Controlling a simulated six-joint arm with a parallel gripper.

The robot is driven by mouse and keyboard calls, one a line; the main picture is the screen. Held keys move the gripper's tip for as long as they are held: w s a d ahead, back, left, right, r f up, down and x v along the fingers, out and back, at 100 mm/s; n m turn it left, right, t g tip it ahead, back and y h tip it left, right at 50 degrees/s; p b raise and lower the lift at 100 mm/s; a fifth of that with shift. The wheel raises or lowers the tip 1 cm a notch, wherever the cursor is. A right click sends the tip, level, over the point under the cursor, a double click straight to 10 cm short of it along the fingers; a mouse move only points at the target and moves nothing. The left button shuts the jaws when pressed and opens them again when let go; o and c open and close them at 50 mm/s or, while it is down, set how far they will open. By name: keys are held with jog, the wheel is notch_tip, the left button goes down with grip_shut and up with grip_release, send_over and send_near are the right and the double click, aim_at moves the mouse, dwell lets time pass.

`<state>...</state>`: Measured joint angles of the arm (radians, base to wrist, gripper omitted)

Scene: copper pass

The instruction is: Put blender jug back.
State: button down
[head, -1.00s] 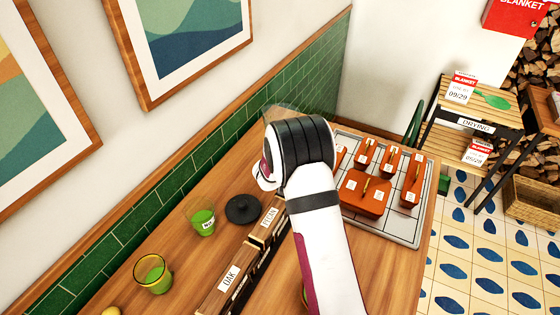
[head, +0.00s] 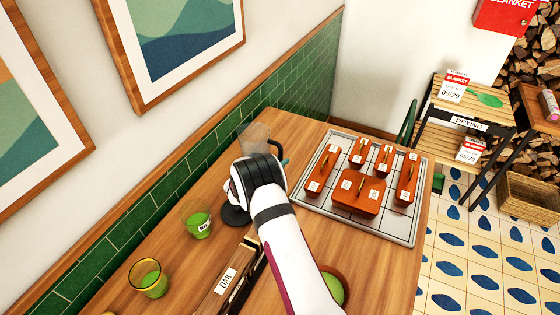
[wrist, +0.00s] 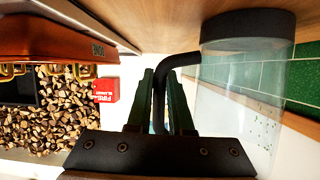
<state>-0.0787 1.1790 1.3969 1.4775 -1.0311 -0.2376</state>
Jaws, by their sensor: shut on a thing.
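The blender jug is clear with a black collar and black handle. It shows in the head view (head: 254,138), partly behind my arm, and large at right in the wrist view (wrist: 238,95). My gripper (wrist: 163,82) is shut on its handle, with a green finger on each side. In the wrist view the collar faces the wooden counter; I cannot tell whether they touch. A black round piece (head: 234,215), perhaps the blender base, sits on the counter just nearer than the jug, partly hidden by my wrist.
A labelled green-filled glass (head: 197,219) and a yellow-rimmed glass (head: 148,278) stand at left. A dark box labelled OAK (head: 227,287) lies in front. A metal grid tray (head: 400,228) with several orange blocks is at right. A green tiled wall (head: 170,196) borders the counter.

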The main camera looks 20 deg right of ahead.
jog(key=c, duration=0.8)
grip_release()
